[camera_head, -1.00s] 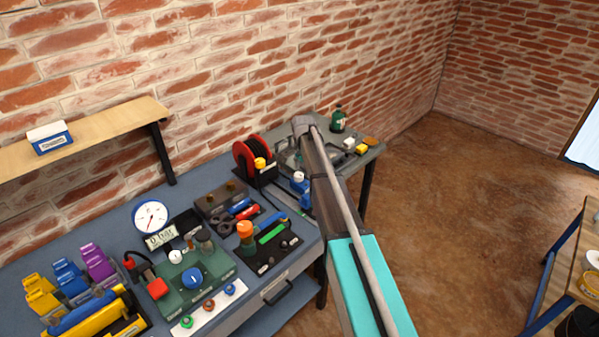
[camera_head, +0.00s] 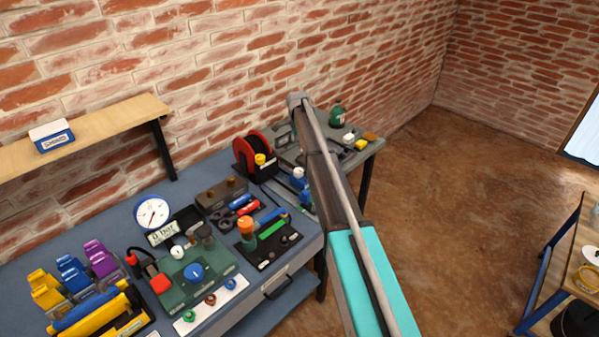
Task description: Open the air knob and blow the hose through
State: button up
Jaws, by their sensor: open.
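A blue round knob (camera_head: 194,272) sits on the green panel (camera_head: 211,262) on the bench; it may be the air knob, but I cannot read its label. A round white gauge (camera_head: 152,212) stands behind the panel, with a small sign (camera_head: 162,233) below it. A red reel with dark coils (camera_head: 243,158), perhaps the hose, stands at the back of the bench. My arm reaches up from the bottom right over the bench's right part. I cannot make out my gripper; the arm seems to hide it.
Yellow, blue and purple holders (camera_head: 72,274) fill the bench's left end. A black tray with an orange-topped part (camera_head: 246,228) lies right of the panel. A green bottle (camera_head: 337,114) stands at the far right. A wooden shelf (camera_head: 100,128) juts from the wall.

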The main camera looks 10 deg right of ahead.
aim_at(299, 170)
jog(key=shift+s+f+b, duration=0.15)
jog(key=shift+f+b, duration=6.6)
jog(key=shift+f, duration=0.1)
jog(key=c, duration=1.1)
jog(key=shift+d, duration=0.25)
jog(key=shift+c, duration=0.2)
jog(key=shift+a, duration=0.15)
